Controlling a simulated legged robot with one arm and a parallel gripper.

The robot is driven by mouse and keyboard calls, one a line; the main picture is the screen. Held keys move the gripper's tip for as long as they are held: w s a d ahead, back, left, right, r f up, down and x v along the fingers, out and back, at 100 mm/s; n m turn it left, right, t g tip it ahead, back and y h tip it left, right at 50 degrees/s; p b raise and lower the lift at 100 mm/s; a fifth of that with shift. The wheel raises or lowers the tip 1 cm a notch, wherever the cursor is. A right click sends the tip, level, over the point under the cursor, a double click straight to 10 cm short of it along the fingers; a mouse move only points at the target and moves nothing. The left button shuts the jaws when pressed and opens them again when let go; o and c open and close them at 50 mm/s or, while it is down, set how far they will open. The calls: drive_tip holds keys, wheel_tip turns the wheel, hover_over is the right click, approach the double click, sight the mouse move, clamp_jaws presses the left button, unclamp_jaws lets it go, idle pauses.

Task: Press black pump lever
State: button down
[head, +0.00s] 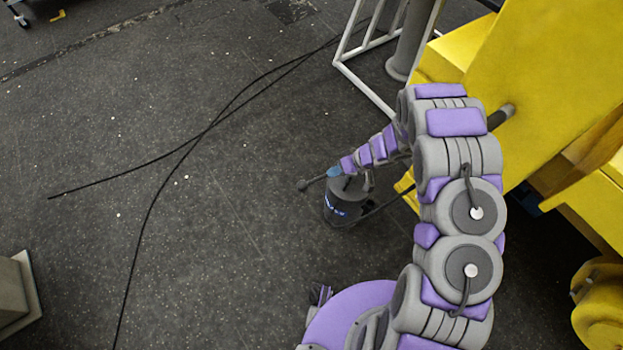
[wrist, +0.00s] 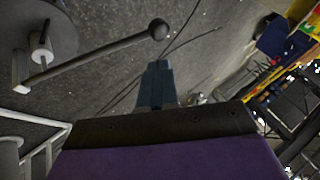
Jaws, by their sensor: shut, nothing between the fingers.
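The black pump (head: 343,208) stands on the floor near the middle of the head view, a dark cylinder with blue lettering. Its lever (head: 316,181) sticks out to the left and ends in a round knob (head: 302,185). In the wrist view the lever (wrist: 95,58) runs from the pump top (wrist: 42,55) at the upper left to the knob (wrist: 158,29). My gripper (head: 333,172) is at the lever in the head view; its blue fingers (wrist: 157,80) are shut and empty. They appear beside the lever in the wrist view; I cannot tell whether they touch.
A yellow machine (head: 540,90) fills the right side of the head view. A white frame (head: 362,85) stands behind the pump. Black cables (head: 205,135) cross the floor. A grey block (head: 12,290) is at the lower left. The floor left of the pump is mostly open.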

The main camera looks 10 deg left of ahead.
sight(306, 185)
drive_tip(key=b+x, duration=0.3)
drive_tip(key=x, duration=0.9)
drive_tip(key=shift+d+f, duration=0.1)
drive_tip(key=shift+d, duration=0.05)
drive_tip(key=shift+f, duration=0.45)
drive_tip(key=shift+f+b, duration=0.1)
drive_tip(key=shift+b, duration=0.2)
